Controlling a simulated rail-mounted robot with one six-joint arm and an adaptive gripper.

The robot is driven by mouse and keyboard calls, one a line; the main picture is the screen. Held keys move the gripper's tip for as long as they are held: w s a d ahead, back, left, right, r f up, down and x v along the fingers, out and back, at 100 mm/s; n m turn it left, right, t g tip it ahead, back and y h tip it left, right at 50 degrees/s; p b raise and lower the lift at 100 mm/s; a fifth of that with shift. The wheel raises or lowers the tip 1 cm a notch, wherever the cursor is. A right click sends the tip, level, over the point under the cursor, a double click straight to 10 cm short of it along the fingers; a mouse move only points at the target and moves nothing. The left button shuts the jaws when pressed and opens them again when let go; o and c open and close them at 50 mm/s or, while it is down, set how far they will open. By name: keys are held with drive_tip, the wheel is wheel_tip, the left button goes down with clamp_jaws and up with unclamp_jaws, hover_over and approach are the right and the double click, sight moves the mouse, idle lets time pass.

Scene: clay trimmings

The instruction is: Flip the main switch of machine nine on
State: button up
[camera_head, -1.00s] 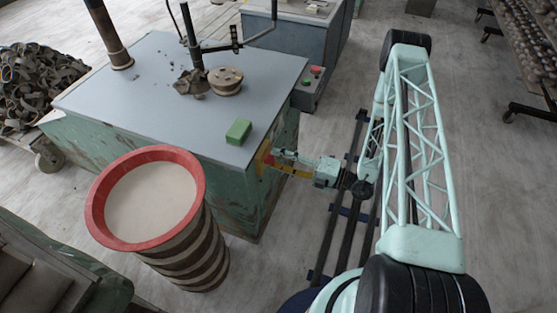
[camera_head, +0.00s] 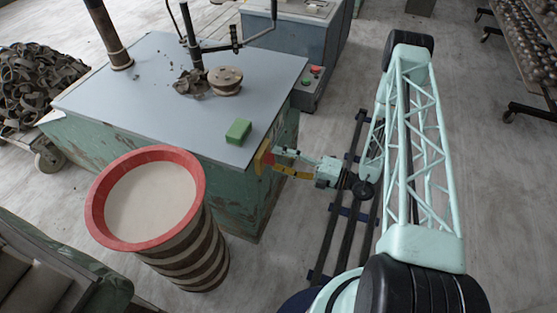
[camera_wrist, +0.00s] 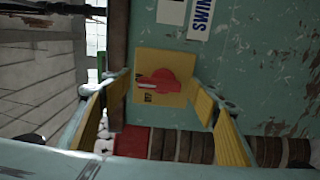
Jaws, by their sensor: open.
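The main switch is a red rotary knob (camera_wrist: 162,82) on a yellow square plate (camera_wrist: 147,113), fixed to the green side of the machine cabinet (camera_wrist: 265,75). A pale mark on the knob lies nearly level; the small print on the plate is too blurred to read. My gripper (camera_wrist: 163,92) is open, with a yellow-padded finger on each side of the plate in the wrist view. No finger visibly touches the knob. In the head view my gripper (camera_head: 280,163) is at the cabinet's right side, where the yellow plate (camera_head: 261,160) partly shows.
A red-rimmed striped drum (camera_head: 98,205) stands in front of the cabinet. On the cabinet top (camera_head: 150,90) are a green block (camera_head: 238,132) and a round wheel (camera_head: 226,80). Another control box with red and green buttons (camera_head: 316,71) stands behind. Floor to the right is open around the rail.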

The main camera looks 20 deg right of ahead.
drive_tip(key=v, duration=1.1)
drive_tip(key=shift+d, duration=0.2)
idle(0.4)
drive_tip(key=shift+s, duration=0.1)
idle(0.4)
drive_tip(key=s+a+r+n+g+h, duration=0.1)
drive_tip(key=s+a+r+n+g, duration=0.3)
drive_tip(key=r+n, duration=0.6)
drive_tip(key=s+a+r+n+g, duration=0.2)
drive_tip(key=a+r+n+g, duration=0.35)
drive_tip(key=r, duration=0.75)
drive_tip(key=s+a+r+n+g+h, duration=0.1)
drive_tip(key=s+a+r+n+g, duration=0.25)
drive_tip(key=r+n, duration=0.65)
drive_tip(key=s+d+r+n+t+h, duration=0.2)
drive_tip(key=s+r+n+t+h, duration=0.3)
drive_tip(key=s+r+n+h, duration=0.6)
drive_tip(key=shift+s+r+n+h, duration=0.4)
drive_tip(key=shift+s+r+n, duration=3.45)
drive_tip(key=shift+s+r, duration=1.8)
